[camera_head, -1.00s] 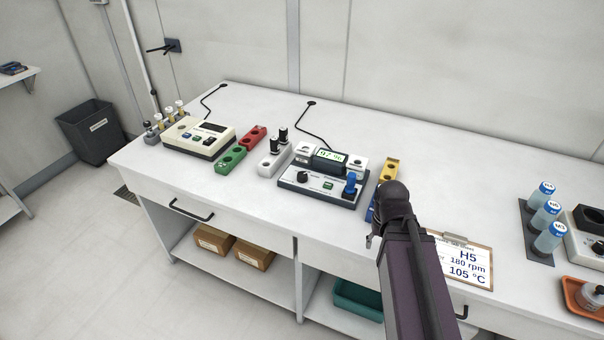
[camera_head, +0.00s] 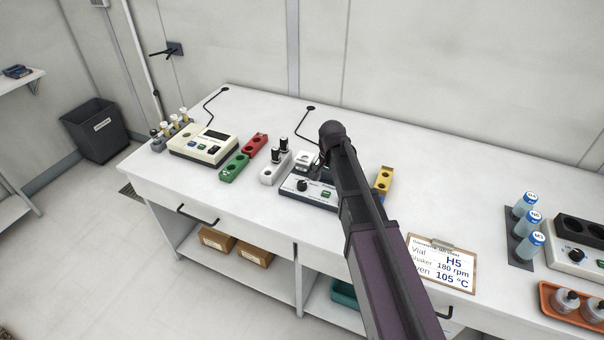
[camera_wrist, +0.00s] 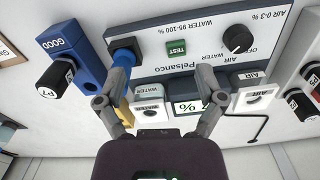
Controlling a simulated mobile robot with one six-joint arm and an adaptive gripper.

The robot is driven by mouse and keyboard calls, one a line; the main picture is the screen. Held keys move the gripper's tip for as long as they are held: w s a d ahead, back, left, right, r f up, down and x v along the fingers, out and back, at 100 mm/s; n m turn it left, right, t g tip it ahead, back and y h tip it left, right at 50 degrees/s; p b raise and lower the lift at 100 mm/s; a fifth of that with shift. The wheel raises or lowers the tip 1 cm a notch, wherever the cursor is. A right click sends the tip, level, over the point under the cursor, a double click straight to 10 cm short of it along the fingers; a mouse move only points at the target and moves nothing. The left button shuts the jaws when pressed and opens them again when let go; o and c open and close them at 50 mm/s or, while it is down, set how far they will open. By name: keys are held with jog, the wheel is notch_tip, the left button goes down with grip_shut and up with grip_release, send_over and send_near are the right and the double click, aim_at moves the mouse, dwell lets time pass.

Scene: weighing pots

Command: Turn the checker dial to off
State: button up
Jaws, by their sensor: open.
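The checker (camera_head: 292,192) is a dark blue and white box on the bench. It also shows upside down in the wrist view (camera_wrist: 215,20). Its black dial (camera_wrist: 237,39) sits near the AIR, OFF and WATER lettering; I cannot tell surely where it points. In the head view the dial (camera_head: 302,186) is left of my arm. A green TEST button (camera_wrist: 176,47) and a lit % display (camera_wrist: 187,107) are on the checker. My gripper (camera_wrist: 165,72) is open and empty above it, not around the dial. The right finger is closest to the dial; the left overlaps a blue knob-like part (camera_wrist: 126,50).
A blue GOOD block (camera_wrist: 72,45) with a black-capped vial (camera_wrist: 55,78) stands beside the checker. A yellow block (camera_head: 384,180) and a clipboard (camera_head: 440,265) are to the right.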

aim_at(302, 183)
jog(key=w+a+r+m+p, duration=0.2)
jog(key=w+a+r+p, duration=0.1)
jog(key=w+a, duration=0.4)
jog(key=shift+a+r+m, duration=0.4)
jog(key=shift+a+r, duration=0.45)
jog(key=shift+a, duration=0.15)
jog(key=shift+w+f, duration=0.1)
jog(key=shift+f, duration=0.05)
notch_tip(302, 183, down, 14)
jog(key=b, duration=1.3)
jog(key=shift+r, duration=0.25)
